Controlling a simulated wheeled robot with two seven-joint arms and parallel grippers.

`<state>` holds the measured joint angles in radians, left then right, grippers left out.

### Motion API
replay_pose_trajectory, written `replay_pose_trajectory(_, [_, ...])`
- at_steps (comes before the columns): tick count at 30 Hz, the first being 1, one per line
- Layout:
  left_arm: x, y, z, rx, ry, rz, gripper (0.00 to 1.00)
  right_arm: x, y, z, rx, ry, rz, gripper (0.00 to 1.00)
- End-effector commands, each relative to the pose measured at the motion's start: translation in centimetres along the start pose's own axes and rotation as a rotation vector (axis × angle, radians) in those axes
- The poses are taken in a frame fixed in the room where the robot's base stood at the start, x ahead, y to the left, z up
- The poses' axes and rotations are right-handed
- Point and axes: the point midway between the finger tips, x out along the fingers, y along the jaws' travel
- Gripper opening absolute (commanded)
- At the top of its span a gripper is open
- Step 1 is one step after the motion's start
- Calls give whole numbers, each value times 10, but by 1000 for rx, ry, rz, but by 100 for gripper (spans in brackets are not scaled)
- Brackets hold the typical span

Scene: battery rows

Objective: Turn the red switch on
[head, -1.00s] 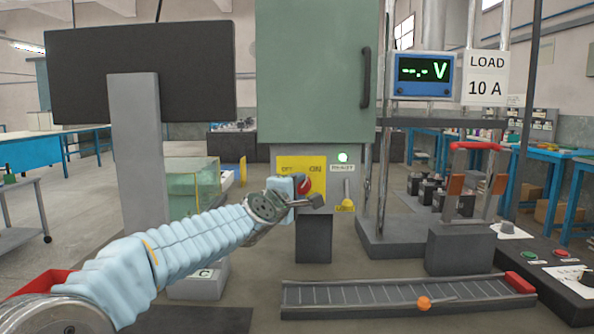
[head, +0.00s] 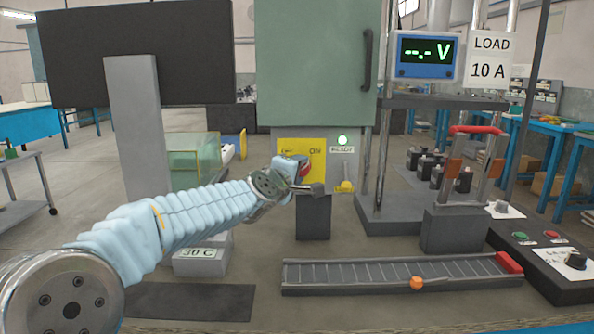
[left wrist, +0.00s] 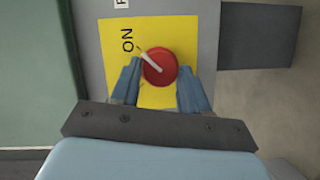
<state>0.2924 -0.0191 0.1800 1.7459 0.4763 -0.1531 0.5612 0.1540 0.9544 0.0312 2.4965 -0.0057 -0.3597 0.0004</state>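The red switch (left wrist: 160,68) is a round red knob on a yellow plate (left wrist: 184,30) on the green cabinet's lower grey panel. In the left wrist view its white pointer slants up and left, towards the printed ON. The OFF word is hidden there. My left gripper (left wrist: 159,80) has one finger on each side of the knob, with narrow gaps that look open. In the head view my left gripper (head: 301,176) covers most of the knob, and only a red edge shows. My right gripper is not in view.
A green READY lamp (head: 342,140) glows right of the plate, above a yellow-based lever (head: 345,185). The blue meter (head: 425,55) reads dashes and V. A slotted rail with an orange knob (head: 416,283) lies in front.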

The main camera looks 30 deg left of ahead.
Motion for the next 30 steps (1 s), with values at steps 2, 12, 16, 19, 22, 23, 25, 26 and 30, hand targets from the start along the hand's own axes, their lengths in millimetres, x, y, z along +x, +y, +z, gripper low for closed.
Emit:
replay_pose_trajectory(2, [0, -1, 0, 0, -1, -2, 58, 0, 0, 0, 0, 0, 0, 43])
replay_pose_trajectory(12, [0, 0, 0, -1, 0, 0, 69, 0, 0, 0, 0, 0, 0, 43])
replay_pose_trajectory(16, [-9, 0, 0, -1, 1, 1, 69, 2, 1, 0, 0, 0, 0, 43])
replay_pose_trajectory(19, [-27, -1, 0, -2, 2, 2, 69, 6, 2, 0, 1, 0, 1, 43])
replay_pose_trajectory(22, [-51, 0, -1, 0, 3, 3, 69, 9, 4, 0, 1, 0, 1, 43])
replay_pose_trajectory(23, [-59, -1, 0, 0, 3, 3, 69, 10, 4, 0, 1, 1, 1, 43])
replay_pose_trajectory(25, [-77, 0, -1, -1, 2, 2, 69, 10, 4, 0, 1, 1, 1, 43])
replay_pose_trajectory(26, [-84, -1, 0, -1, 2, 2, 69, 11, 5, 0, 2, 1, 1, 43])
replay_pose_trajectory(30, [-113, -1, 0, 0, 1, 1, 69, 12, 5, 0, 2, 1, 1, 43])
